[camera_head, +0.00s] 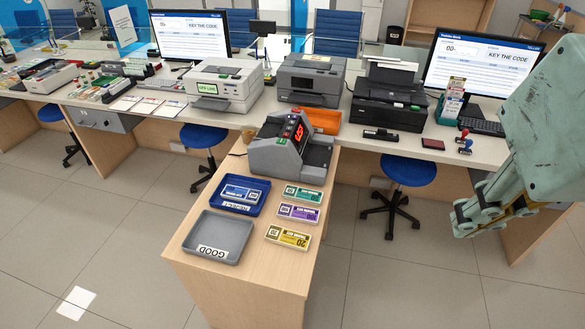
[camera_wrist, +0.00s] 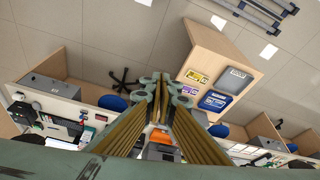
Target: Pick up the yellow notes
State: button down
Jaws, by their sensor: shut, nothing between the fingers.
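The yellow notes (camera_head: 288,236), a banded bundle marked 20, lie flat on the wooden table (camera_head: 255,283), right of the grey GOOD tray (camera_head: 216,238). In the wrist view the yellow notes (camera_wrist: 197,77) lie right of my fingers. My gripper (camera_head: 463,216) hangs at the right of the head view, well apart from the notes and over the floor side of the counter. In the wrist view my gripper (camera_wrist: 161,78) has its fingers together, with nothing held.
Purple notes (camera_head: 298,212) and green notes (camera_head: 304,194) lie behind the yellow ones. A blue tray (camera_head: 262,206) holds blue notes (camera_head: 243,191). A grey counting machine (camera_head: 287,148) stands at the table's back. A blue stool (camera_head: 407,171) stands between table and gripper.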

dwell(0.4)
jog(key=c, duration=1.8)
grip_release()
jog(key=shift+o, duration=0.2)
